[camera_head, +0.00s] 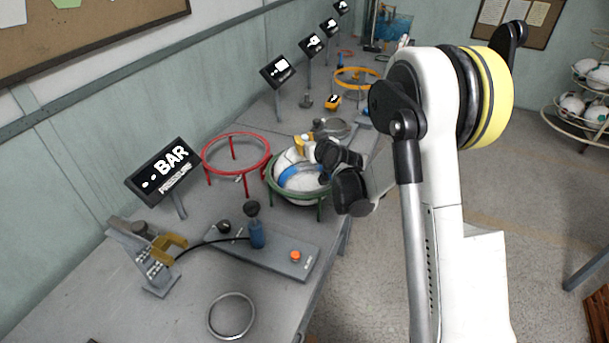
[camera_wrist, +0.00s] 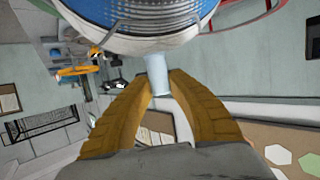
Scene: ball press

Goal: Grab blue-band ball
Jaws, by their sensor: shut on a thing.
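The blue-band ball (camera_head: 288,176), white with a blue band, sits in the green ring stand (camera_head: 291,199) in the head view. In the wrist view the ball (camera_wrist: 145,42) fills the top, its blue band above a white underside. My gripper (camera_head: 307,146) is at the ball's top right side. In the wrist view its yellow fingers (camera_wrist: 158,82) close on a short pale stub (camera_wrist: 157,70) that meets the ball's edge. The ball's right side is hidden by my dark gripper body in the head view. I cannot tell whether the ball still touches the ring.
In front are a pump board (camera_head: 250,250) with an orange button, a "BAR PRESSURE" sign (camera_head: 163,172) and a flat grey ring (camera_head: 231,316). Other signs and an orange ring (camera_head: 357,72) stand farther along the bench.

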